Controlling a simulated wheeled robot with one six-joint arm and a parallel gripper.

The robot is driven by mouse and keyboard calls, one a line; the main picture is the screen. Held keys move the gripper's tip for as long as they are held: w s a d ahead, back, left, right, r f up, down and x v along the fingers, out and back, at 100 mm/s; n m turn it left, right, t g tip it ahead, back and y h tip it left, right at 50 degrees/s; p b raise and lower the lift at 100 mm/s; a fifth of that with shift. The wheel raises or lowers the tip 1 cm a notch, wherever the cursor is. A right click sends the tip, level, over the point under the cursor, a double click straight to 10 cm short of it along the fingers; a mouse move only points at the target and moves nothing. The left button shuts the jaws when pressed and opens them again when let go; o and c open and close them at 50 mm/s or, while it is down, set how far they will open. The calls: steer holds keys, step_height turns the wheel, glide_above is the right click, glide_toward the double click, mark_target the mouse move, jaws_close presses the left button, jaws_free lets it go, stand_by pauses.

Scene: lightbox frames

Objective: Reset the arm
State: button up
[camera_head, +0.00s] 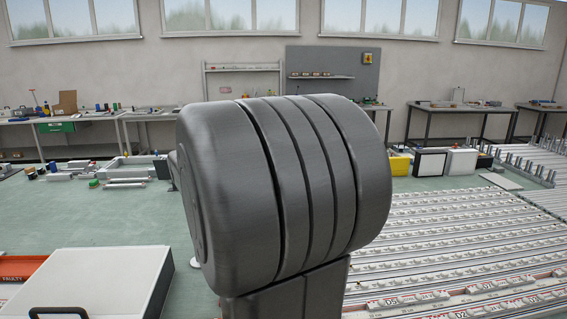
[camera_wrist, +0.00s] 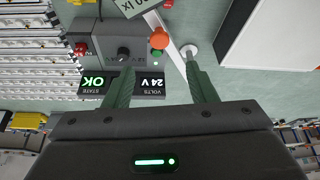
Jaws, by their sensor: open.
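In the wrist view my gripper (camera_wrist: 158,66) shows two green fingers spread apart, with nothing between them. Beyond the fingers, upside down in that view, is a grey control box (camera_wrist: 105,50) with a dark dial, a red switch and a lit display (camera_wrist: 120,84) reading "24 V" and "OK". An orange round knob (camera_wrist: 160,39) is close to the gap between the fingers; whether either finger touches anything I cannot tell. In the head view my own dark arm link fills the middle and hides my gripper and the control box.
In the head view, a white case (camera_head: 95,283) with a black handle and a red "FAULTY" bin (camera_head: 20,268) are at lower left. Rows of light strips (camera_head: 455,240) cover the right. Black and white boxes (camera_head: 430,162) stand behind.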

steer(key=p+x, duration=0.1)
steer(key=x, duration=1)
steer(key=shift+a+f, duration=0.1)
steer(key=shift+a, duration=0.15)
steer(key=shift+s+a+m, duration=0.25)
steer(key=shift+s+m, duration=0.05)
steer(key=shift+s, duration=0.1)
